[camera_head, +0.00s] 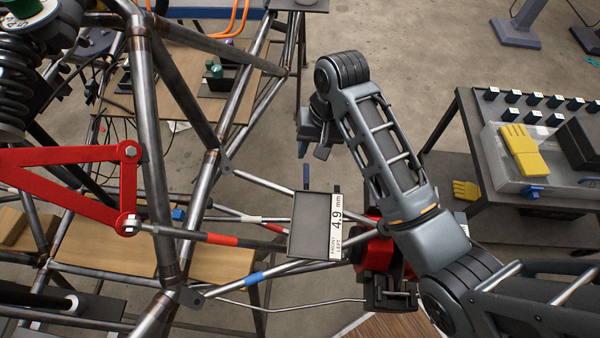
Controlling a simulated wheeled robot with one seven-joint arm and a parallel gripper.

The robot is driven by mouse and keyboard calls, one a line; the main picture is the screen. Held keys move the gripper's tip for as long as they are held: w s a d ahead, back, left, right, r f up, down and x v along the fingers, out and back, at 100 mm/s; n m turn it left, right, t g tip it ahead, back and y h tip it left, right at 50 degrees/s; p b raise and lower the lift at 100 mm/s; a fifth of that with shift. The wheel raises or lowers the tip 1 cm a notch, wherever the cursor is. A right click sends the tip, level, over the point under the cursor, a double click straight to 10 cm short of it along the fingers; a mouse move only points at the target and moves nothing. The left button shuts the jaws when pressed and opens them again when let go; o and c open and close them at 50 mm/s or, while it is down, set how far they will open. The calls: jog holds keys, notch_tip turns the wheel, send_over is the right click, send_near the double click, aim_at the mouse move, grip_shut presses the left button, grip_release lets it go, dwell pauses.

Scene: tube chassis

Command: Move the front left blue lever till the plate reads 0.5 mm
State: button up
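A dark plate (312,224) faces up near the middle; its white strip (338,226) reads 4.9 mm and FRONT LEFT. A metal rod with a blue band (253,279) slants from the frame's lower joint toward the red hub, passing below the plate. I cannot tell if this is the blue lever. A rod with a red band (222,239) runs above it. My gripper (314,150) hangs above and beyond the plate, apart from the rods. Its dark fingertips are small and partly hidden by my wrist, so their opening is unclear. I see nothing held in it.
The steel tube chassis (148,110) and a red suspension arm (62,170) fill the left. A red hub (376,250) sits behind my forearm. Bare floor shows around my gripper.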

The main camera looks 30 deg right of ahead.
aim_at(307, 165)
jog(key=shift+w+a+f, duration=0.1)
jog(key=shift+a+f, duration=0.15)
jog(key=shift+f, duration=1)
jog(key=shift+w+a+f, duration=0.1)
jog(key=shift+a+f, duration=0.1)
jog(key=shift+f, duration=1.1)
jog(key=shift+w+a+f, duration=0.1)
jog(key=shift+a+f, duration=0.15)
jog(key=shift+f, duration=1)
grip_shut()
